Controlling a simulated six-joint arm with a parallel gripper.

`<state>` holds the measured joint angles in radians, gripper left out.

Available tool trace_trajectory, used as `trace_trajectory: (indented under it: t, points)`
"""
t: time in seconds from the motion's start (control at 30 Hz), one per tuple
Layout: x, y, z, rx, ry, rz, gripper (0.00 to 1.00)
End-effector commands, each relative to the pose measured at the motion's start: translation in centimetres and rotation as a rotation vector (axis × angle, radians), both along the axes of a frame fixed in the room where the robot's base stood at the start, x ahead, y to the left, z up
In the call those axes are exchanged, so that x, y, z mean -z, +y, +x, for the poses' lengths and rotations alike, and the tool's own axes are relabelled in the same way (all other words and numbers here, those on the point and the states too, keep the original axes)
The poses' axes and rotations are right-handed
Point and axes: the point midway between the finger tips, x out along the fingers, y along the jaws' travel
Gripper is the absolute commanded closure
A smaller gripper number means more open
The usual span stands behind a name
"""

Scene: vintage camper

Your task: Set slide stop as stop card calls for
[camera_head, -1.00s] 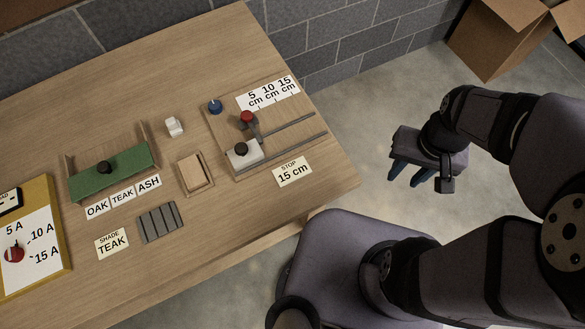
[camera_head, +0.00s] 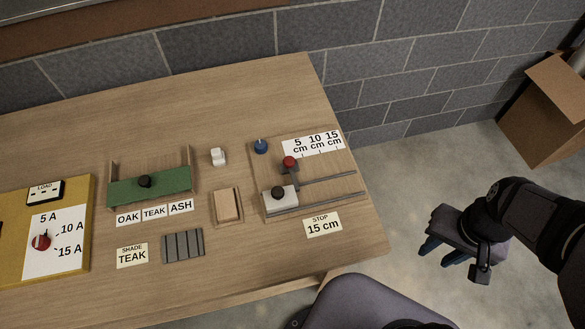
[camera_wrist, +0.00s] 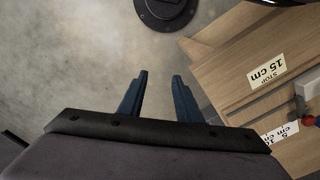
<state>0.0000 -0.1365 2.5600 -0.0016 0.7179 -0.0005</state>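The slide board (camera_head: 256,184) lies at the right end of the wooden table, with two dark rails running right. A white block with a black knob (camera_head: 278,193) sits at the left of the lower rail. A red-knobbed stop (camera_head: 289,162) stands on the upper rail, near the 5 cm mark of the scale card (camera_head: 316,143). A blue knob (camera_head: 261,146) is at the board's upper left. The stop card (camera_head: 323,225) reads 15 cm; it also shows in the wrist view (camera_wrist: 266,72). My gripper (camera_head: 442,254) is open and empty, off the table's right edge above the floor.
On the table are a green slider box (camera_head: 150,186) with OAK, TEAK, ASH labels, a TEAK shade card (camera_head: 132,256), grey slats (camera_head: 183,246), a wooden tray (camera_head: 240,219), a white switch (camera_head: 218,157) and a yellow dial panel (camera_head: 82,227). A cardboard box (camera_head: 545,115) stands at the right.

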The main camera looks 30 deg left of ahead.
Motion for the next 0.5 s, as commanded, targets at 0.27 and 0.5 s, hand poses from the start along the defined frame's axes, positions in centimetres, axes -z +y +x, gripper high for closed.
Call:
trace_trajectory:
  t: [0.27, 0.5]
  points:
    - [0.00, 0.00, 0.00, 0.000, 0.000, 0.000, 0.69]
    - [-0.39, 0.72, 0.96, -0.033, 0.001, 0.000, 0.57]
